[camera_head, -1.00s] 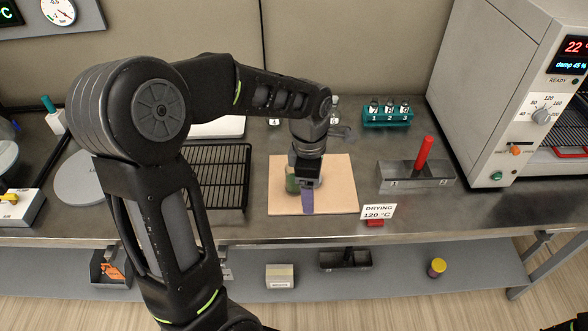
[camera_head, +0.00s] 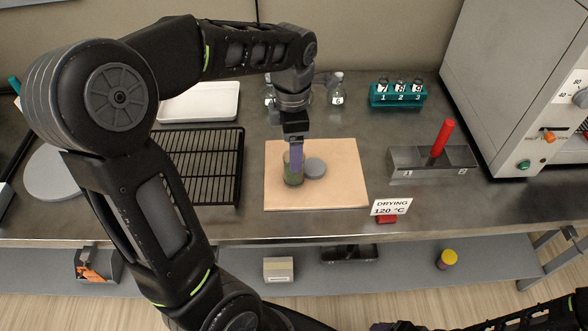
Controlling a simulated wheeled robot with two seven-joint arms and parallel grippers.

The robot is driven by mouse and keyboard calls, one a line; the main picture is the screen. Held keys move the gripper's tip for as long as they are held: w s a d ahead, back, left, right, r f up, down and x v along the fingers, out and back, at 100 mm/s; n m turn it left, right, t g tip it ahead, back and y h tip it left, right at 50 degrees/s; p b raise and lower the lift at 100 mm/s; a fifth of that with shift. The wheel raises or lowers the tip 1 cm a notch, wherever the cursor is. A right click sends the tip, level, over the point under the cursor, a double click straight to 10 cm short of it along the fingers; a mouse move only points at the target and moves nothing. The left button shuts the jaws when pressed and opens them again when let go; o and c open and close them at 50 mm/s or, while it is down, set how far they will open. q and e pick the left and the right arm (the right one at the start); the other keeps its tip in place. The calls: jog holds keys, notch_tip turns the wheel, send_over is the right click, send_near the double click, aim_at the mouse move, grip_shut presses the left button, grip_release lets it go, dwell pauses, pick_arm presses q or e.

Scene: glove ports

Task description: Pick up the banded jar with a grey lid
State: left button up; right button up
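A greenish jar (camera_head: 289,176) stands on the tan board on the bench. A round grey lid-like disc (camera_head: 315,167) shows just right of it; I cannot tell whether it lies on the board or tops another jar. No bands can be made out. My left gripper (camera_head: 296,165) points down over the board, its purple finger overlapping the right side of the greenish jar. Its other finger is hidden, so its opening and any contact are unclear. Part of my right gripper (camera_head: 381,326) shows at the bottom edge, mostly cut off.
The tan board (camera_head: 340,195) has bare room at its right. A black wire rack (camera_head: 205,165) is left, a grey block with a red handle (camera_head: 438,140) right. A teal vial rack (camera_head: 397,96) and bottles stand behind. A yellow-topped jar (camera_head: 447,259) is on the lower shelf.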

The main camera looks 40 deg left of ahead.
pick_arm(q)
jog(key=shift+f, duration=1.1)
jog(key=shift+f+p, duration=0.35)
jog(key=shift+f, duration=2.3)
jog(key=shift+d, duration=0.1)
grip_shut()
notch_tip(320, 180, up, 10)
